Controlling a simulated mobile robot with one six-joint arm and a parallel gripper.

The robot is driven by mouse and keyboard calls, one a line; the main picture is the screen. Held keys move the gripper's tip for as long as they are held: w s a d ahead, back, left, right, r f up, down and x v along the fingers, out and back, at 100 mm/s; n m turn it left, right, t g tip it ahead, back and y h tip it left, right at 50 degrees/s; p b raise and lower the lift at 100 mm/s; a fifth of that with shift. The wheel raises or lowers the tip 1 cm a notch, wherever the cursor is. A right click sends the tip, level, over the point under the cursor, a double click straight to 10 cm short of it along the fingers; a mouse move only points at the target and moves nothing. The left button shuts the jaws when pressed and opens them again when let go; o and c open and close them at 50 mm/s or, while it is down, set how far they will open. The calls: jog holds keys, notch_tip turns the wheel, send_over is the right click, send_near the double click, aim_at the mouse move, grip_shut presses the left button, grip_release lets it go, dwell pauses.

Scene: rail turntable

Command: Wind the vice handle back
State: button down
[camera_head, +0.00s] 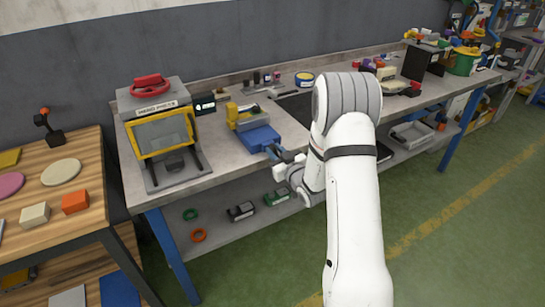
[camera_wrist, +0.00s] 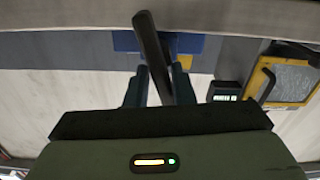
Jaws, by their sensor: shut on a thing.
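The blue vice (camera_head: 258,139) sits at the front edge of the grey workbench, with a yellow part behind it. In the wrist view the blue of the vice (camera_wrist: 126,41) shows beyond my fingers. The vice handle (camera_wrist: 150,42) is a dark bar running at a slight slant between my two fingers. My gripper (camera_wrist: 160,84) is shut on this handle. In the head view my gripper (camera_head: 279,158) is just in front of the vice, at the bench edge, and the handle is hard to make out there.
A hand press (camera_head: 161,136) with a yellow-framed window stands left of the vice. A small dark display box (camera_head: 205,106) is between them. The lower shelf (camera_head: 222,228) holds clamps and rings. A wooden table (camera_head: 62,222) with blocks stands at the left. Green floor is clear at right.

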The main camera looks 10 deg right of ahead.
jog(key=n+b, duration=0.1)
jog(key=b, duration=0.2)
jog(key=f+n+b, duration=0.1)
jog(key=b, duration=0.2)
jog(key=f+n+b, duration=0.1)
jog(key=n+b, duration=0.1)
jog(key=shift+s+a+b, duration=0.25)
jog(key=shift+a+b, duration=0.05)
jog(key=shift+b, duration=0.1)
jog(key=n+b, duration=0.4)
jog(key=b, duration=0.4)
jog(key=n+b, duration=0.5)
jog(key=b, duration=0.3)
jog(key=n+b, duration=0.4)
jog(key=b, duration=0.4)
jog(key=shift+a+f, duration=0.25)
jog(key=shift+f, duration=0.05)
jog(key=shift+r+n, duration=0.1)
jog(key=shift+n, duration=0.3)
jog(key=c, duration=1.4)
grip_release()
jog(key=shift+r, duration=0.1)
jog(key=shift+c, duration=0.2)
